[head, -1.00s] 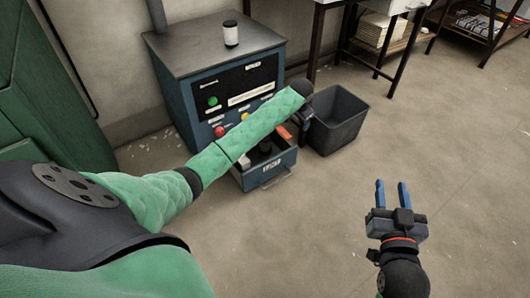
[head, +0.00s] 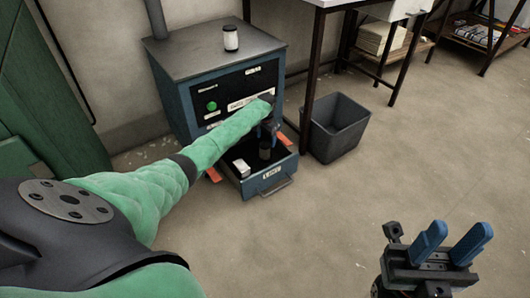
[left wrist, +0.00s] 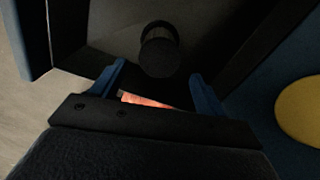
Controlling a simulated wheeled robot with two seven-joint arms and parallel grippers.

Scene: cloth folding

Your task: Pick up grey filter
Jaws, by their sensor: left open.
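A dark grey cylinder (head: 265,149), which looks like the grey filter, stands upright in the open drawer (head: 256,187) of the blue cabinet. In the left wrist view the cylinder (left wrist: 158,56) is ahead of my left gripper (left wrist: 160,86), centred between its spread fingers and apart from them. My left gripper (head: 268,127) is open and empty, just above the cylinder in the head view, partly hidden by my forearm. My right gripper (head: 450,245) is open and empty at the lower right, over bare floor.
A small white box (head: 242,168) lies in the drawer, left of the cylinder. An orange piece (head: 214,174) shows at the drawer's left side. A white jar (head: 231,41) stands on the cabinet. A dark bin (head: 338,128) is right of the drawer. The front floor is clear.

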